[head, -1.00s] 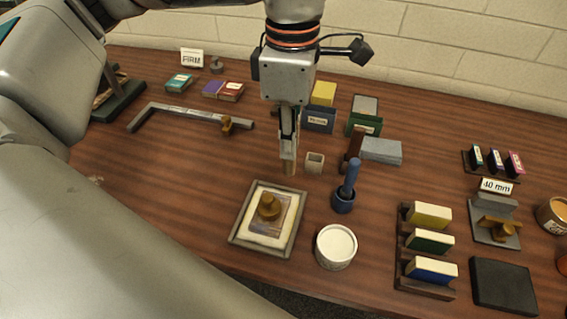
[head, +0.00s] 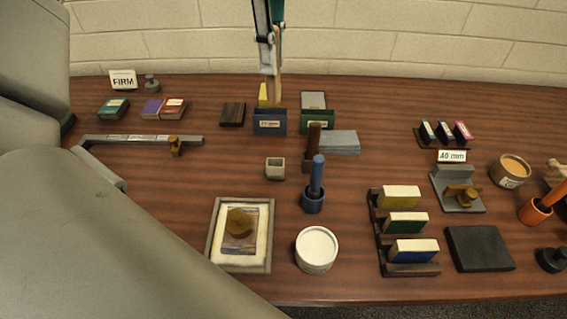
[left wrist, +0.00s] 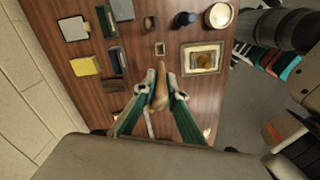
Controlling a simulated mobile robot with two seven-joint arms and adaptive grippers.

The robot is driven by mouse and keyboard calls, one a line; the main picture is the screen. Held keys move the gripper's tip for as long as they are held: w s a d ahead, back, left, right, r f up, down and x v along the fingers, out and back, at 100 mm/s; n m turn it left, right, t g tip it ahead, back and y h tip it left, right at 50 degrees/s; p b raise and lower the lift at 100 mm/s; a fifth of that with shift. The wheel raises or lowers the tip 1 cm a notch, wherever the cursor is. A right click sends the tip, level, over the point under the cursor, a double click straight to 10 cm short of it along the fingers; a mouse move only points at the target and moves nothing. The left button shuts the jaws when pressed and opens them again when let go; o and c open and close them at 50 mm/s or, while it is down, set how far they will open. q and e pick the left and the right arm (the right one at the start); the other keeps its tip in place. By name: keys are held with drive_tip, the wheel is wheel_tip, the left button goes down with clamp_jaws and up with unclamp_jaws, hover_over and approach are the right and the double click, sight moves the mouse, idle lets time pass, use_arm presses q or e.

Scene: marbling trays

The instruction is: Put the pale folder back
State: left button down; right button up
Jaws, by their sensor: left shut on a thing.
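My left gripper (head: 272,66) is high at the top middle of the head view, in front of the wall and back table edge. It is shut on a slim tan, pale folder (head: 278,68), which points down. In the left wrist view the folder (left wrist: 158,92) shows between the two green-sided fingers (left wrist: 160,88). A small square grey cup (head: 275,168) stands on the table, apart from the folder; it looks empty and also shows in the left wrist view (left wrist: 160,48). My right gripper is in neither view.
A blue box (head: 269,123) and green box (head: 318,123) stand behind the cup. A blue-handled tool in a blue holder (head: 312,202), a framed tray (head: 213,240) and a white tub (head: 316,250) are nearer. A grey bar (head: 140,139) lies left. Bare table surrounds the cup.

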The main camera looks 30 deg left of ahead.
use_arm(q)
wheel_tip(320, 180, down, 20)
drive_tip(key=b, duration=0.4)
drive_tip(key=shift+r, duration=0.3)
drive_tip(key=c, duration=2.5)
unclamp_jaws()
drive_tip(key=shift+f, duration=0.2)
drive_tip(key=o, duration=0.4)
drive_tip(key=shift+r, duration=0.1)
